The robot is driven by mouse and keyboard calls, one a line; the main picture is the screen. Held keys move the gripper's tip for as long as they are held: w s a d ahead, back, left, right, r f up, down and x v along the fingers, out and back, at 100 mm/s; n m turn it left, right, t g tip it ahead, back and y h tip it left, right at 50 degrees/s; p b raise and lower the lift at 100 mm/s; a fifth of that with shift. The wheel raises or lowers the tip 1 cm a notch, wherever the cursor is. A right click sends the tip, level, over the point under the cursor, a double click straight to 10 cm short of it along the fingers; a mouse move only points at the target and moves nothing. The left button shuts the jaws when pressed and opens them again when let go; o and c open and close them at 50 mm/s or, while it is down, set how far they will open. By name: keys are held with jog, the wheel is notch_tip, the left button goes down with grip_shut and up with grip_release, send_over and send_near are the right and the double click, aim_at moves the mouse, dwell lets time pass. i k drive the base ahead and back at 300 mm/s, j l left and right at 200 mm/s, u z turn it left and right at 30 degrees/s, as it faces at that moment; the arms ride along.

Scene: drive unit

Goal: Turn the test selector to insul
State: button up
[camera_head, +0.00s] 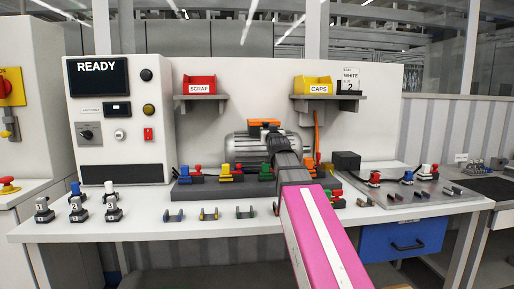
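The test selector (87,133) is a dark rotary knob on a grey square plate, low on the left of the white test panel (75,165). Its position marks are too small to read. My arm reaches in from the bottom right, with a pink link and a dark grey end. My gripper (277,143) is at that dark end, in front of the grey motor at mid-bench, well to the right of the selector and apart from it. Its fingers cannot be made out, so I cannot tell whether it is open or holds anything.
The panel carries a READY screen (98,76), a small display (117,109), round buttons and a red switch (148,134). Several numbered levers (77,208) stand before it. A dark block with coloured clamps (225,185) lies mid-bench. Scrap (199,86) and caps (319,87) bins sit on shelves.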

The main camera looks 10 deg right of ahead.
aim_at(88, 134)
jog(key=k+j, duration=0.25)
jog(key=j, duration=0.15)
jog(key=k+j, duration=0.25)
jog(key=j, duration=0.15)
jog(key=k+j, duration=0.55)
jog(key=j, duration=0.25)
